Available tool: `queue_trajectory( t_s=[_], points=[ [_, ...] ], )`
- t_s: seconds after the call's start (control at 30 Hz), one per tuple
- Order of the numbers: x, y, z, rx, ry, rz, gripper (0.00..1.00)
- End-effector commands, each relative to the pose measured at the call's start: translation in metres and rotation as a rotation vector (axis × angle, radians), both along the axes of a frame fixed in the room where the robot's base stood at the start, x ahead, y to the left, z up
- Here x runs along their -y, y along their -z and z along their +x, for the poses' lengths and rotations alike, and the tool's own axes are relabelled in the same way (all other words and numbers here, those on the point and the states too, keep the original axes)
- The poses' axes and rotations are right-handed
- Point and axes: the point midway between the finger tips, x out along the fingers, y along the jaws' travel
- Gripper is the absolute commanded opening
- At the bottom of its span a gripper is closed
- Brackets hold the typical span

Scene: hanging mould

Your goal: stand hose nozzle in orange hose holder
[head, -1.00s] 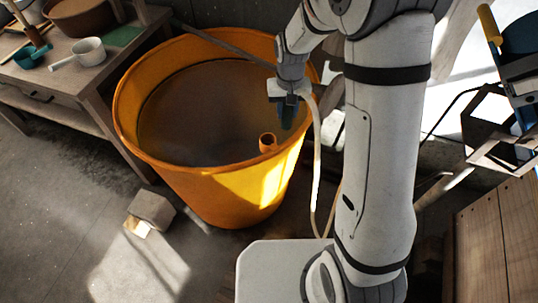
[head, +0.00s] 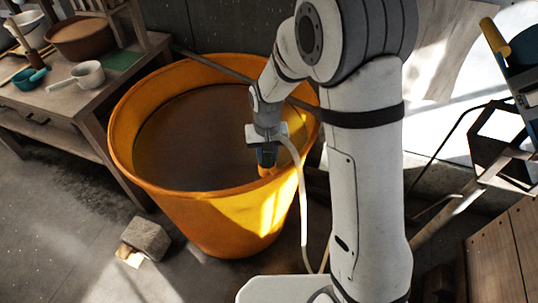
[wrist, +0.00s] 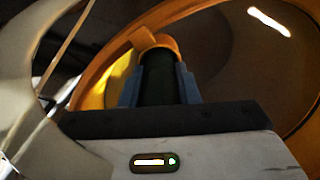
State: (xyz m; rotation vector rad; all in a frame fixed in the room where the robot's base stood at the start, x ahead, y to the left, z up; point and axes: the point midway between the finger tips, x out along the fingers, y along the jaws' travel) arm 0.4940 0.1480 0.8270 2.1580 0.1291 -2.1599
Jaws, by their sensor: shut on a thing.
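My gripper (head: 266,158) is over the right inner side of the orange tub (head: 190,212), pointing down. In the wrist view its two blue fingers (wrist: 158,88) are shut on the dark green hose nozzle (wrist: 158,76), one on each side. The orange hose holder (head: 265,172), a small ring at the tub's inner wall, is right below the fingers. In the wrist view the holder (wrist: 150,41) shows at the nozzle's far end. I cannot tell whether the nozzle's tip is inside the ring or just above it. The fingers hide much of the holder in the head view.
A pale hose (head: 302,200) hangs from my gripper over the tub's front right rim. A wooden bench (head: 95,95) with pots stands at the left. A grey block (head: 146,238) lies on the floor. A wooden crate (head: 500,250) is at the right.

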Motion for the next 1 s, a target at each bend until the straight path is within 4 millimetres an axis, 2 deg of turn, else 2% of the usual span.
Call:
queue_trajectory(
  t_s=[0.07, 0.5, 0.53, 0.77, 1.0],
  points=[
    [-0.0001, 0.0061, -0.0002, -0.001, 0.000, 0.000, 0.04],
    [-0.0006, 0.0135, -0.0002, 0.001, -0.001, 0.000, 0.04],
    [-0.0006, 0.0126, -0.0002, 0.001, -0.001, 0.000, 0.30],
    [-0.0008, 0.0119, -0.0003, 0.000, -0.002, 0.000, 0.49],
    [-0.0010, 0.0114, -0.0003, 0.001, -0.002, 0.000, 0.50]
  ],
)
